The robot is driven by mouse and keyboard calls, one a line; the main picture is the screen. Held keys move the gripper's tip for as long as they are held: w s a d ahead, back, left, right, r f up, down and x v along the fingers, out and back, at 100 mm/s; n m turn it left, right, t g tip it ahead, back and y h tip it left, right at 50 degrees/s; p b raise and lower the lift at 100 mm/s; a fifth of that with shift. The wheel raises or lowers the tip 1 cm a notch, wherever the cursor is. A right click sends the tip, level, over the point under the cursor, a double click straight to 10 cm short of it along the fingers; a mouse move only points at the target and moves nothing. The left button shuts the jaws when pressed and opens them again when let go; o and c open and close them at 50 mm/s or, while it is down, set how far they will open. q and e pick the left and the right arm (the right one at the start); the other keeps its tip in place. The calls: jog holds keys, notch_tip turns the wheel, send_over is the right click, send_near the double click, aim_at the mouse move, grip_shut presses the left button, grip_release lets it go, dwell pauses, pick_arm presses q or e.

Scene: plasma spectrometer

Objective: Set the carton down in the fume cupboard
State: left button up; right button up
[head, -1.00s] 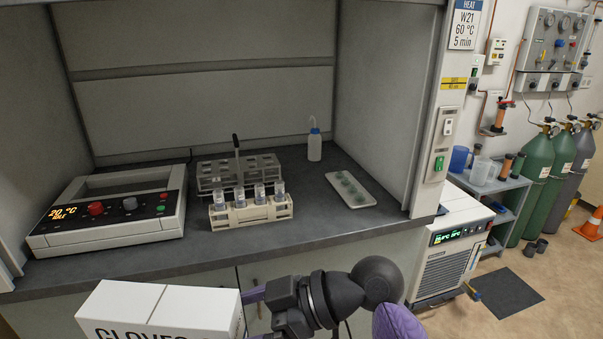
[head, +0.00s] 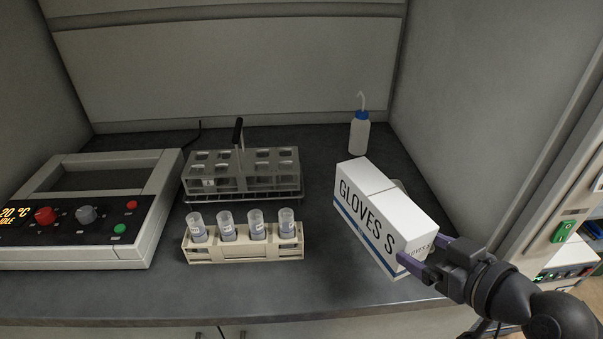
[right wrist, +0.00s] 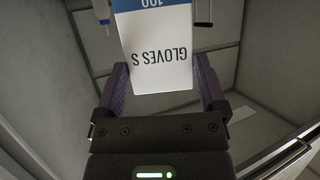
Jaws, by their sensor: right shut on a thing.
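The white carton (head: 378,215) marked GLOVES S, with a blue stripe along its lower edge, is in the fume cupboard over the right part of the dark worktop (head: 330,290). My right gripper (head: 424,252) is shut on the carton's near end, with a purple finger on each side. The right wrist view also shows the carton (right wrist: 158,45) between the fingers. I cannot tell whether its underside touches the worktop. The carton hides most of the pale tray behind it. My left gripper is not in view.
A heating unit (head: 95,215) is at the left. The worktop's front strip is clear.

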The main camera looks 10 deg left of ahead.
aim_at(369, 206)
jog(key=w+a+m+h, duration=0.1)
jog(key=w+a, duration=0.1)
jog(key=a, duration=0.1)
jog(key=w+a+m+t+h, duration=0.1)
jog(key=w+a, duration=0.2)
jog(key=w+a+m+t+h, duration=0.1)
jog(key=w+a+h, duration=0.1)
jog(key=w+a, duration=0.1)
jog(key=shift+f+m, duration=0.15)
jog(key=shift+m, duration=0.15)
notch_tip(369, 206, down, 10)
jog(key=b, duration=0.4)
jog(key=shift+f, duration=0.15)
jog(key=o, duration=1.3)
jog(key=shift+d, duration=0.1)
jog(key=shift+s, duration=0.1)
